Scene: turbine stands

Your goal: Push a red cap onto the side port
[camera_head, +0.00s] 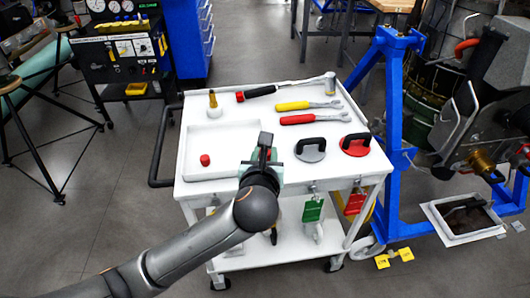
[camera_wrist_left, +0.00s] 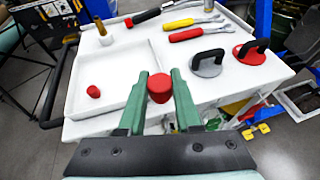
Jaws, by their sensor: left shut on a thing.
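My left gripper (camera_head: 264,152) is above the front edge of the white cart (camera_head: 240,120). In the left wrist view, the green fingers of my left gripper (camera_wrist_left: 160,80) are shut on a red cap (camera_wrist_left: 160,90). That held cap is hidden in the head view. A second red cap (camera_head: 205,160) lies in the shallow white tray (camera_head: 190,177) to the left of the gripper; it also shows in the left wrist view (camera_wrist_left: 93,91). I cannot make out the side port for certain; brass fittings (camera_head: 483,163) show on the machine at the far right. My right gripper is not in view.
On the cart are yellow (camera_head: 308,105) and red (camera_head: 312,118) wrenches, a long hammer-like tool (camera_head: 285,87), and grey (camera_head: 311,149) and red (camera_head: 355,144) handled discs. A blue stand (camera_head: 390,130) rises right of the cart. A floor tray (camera_head: 462,218) lies beneath the machine.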

